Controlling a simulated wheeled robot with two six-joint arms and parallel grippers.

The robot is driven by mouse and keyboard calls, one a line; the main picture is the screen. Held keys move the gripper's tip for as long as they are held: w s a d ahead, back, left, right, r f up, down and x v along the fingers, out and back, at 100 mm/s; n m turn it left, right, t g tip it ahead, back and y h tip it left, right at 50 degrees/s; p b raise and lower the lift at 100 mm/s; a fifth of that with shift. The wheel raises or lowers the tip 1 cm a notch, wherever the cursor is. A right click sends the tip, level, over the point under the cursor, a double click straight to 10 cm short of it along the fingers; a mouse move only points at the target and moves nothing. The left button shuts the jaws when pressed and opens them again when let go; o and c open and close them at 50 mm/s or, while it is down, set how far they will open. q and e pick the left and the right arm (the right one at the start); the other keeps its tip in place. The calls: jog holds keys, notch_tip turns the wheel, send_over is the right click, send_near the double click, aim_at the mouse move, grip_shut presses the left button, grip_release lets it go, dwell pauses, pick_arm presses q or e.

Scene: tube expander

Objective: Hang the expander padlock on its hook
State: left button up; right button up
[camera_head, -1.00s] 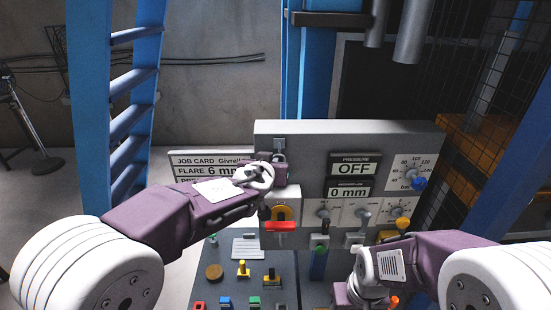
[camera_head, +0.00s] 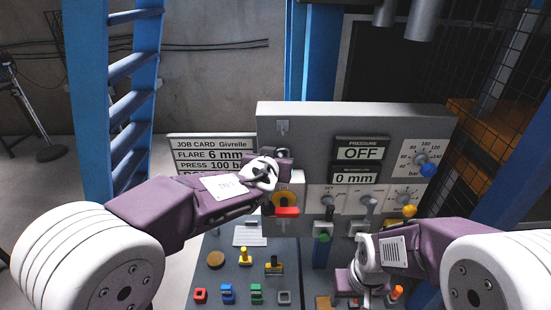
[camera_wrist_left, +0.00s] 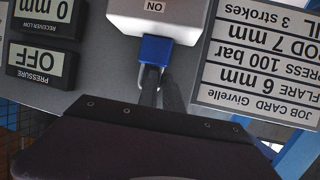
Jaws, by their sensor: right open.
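In the left wrist view, which is upside down, a blue padlock (camera_wrist_left: 155,50) with a metal shackle overlaps the edge of the white switch box. My left gripper (camera_wrist_left: 151,88) meets its shackle and appears shut on it. In the head view my left gripper (camera_head: 283,158) is in front of the grey panel, just below a small metal hook plate (camera_head: 282,127). The held padlock is not clear there. I cannot see the shackle around any hook. My right gripper (camera_head: 365,300) points down over the desk at lower right, open; its tips are barely visible.
The switch box has a red handle (camera_head: 287,211) below my left gripper. Knobs and displays, including a pressure display (camera_head: 360,153), fill the panel. A job card (camera_head: 212,145) stands left. The desk carries a yellow part (camera_head: 245,257) and several small coloured blocks.

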pick_arm(q)
jog(key=shift+w, duration=0.1)
jog(key=shift+r+p, duration=0.35)
jog(key=shift+p, duration=0.1)
jog(key=v, duration=1.2)
jog(key=shift+f, duration=0.15)
